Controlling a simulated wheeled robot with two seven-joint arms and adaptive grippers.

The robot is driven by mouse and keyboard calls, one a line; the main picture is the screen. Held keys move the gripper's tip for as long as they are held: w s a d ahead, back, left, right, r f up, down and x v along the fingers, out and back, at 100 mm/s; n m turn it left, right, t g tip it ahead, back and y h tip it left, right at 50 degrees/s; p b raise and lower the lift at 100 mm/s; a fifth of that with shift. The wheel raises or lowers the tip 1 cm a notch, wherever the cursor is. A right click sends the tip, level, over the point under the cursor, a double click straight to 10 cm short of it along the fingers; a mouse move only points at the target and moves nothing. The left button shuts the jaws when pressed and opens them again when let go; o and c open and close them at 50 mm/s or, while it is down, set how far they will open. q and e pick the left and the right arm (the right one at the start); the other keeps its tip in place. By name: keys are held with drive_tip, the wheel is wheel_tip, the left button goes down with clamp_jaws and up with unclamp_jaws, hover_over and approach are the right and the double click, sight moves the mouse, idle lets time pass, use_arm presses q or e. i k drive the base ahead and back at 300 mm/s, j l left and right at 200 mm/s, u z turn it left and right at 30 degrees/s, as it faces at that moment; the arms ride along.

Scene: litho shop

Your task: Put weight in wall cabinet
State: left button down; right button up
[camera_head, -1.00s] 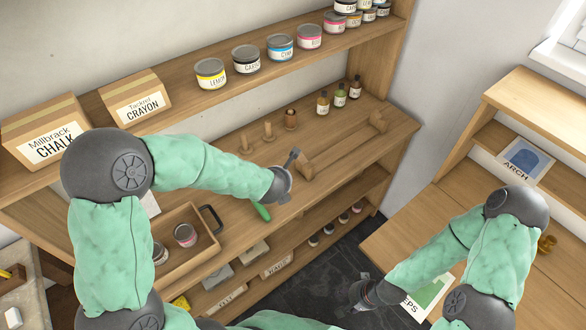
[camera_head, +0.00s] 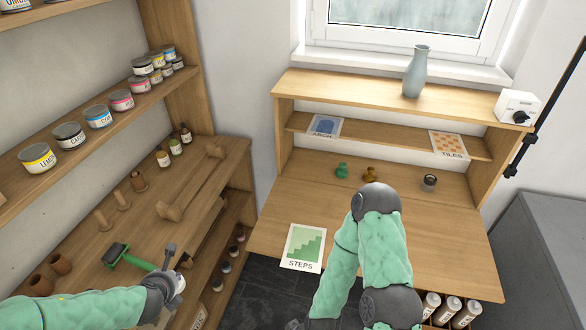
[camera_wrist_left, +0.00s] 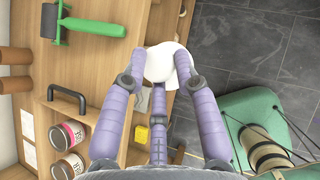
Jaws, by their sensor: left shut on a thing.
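My left gripper (camera_wrist_left: 165,75) is shut on a small white rounded thing (camera_wrist_left: 164,62), held above the floor beside the wooden shelf's front edge. In the head view the left gripper (camera_head: 172,277) is at the lower left, and the white thing shows only in part. I cannot tell for sure whether it is the weight. My right gripper (camera_head: 295,325) is at the bottom edge, mostly cut off, so its fingers cannot be judged. No wall cabinet can be made out in these views.
The left shelf holds ink cans (camera_head: 98,116), bottles (camera_head: 174,147), wooden pegs and a green-handled roller (camera_head: 128,257). The desk (camera_head: 430,220) bears a STEPS card (camera_head: 304,247), a green object (camera_head: 342,171), a brass object (camera_head: 370,174) and a dark jar (camera_head: 429,183). A vase (camera_head: 416,72) stands on top.

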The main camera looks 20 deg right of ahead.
sight(402, 184)
drive_tip(key=z, duration=1.65)
drive_tip(key=i+j+z, duration=0.1)
drive_tip(key=i+z, duration=0.25)
drive_tip(key=i+j+z, duration=0.1)
drive_tip(key=z, duration=0.3)
drive_tip(key=i+j+z, duration=0.2)
drive_tip(key=j+z, duration=0.15)
drive_tip(key=i+j, duration=0.25)
drive_tip(key=j, duration=0.15)
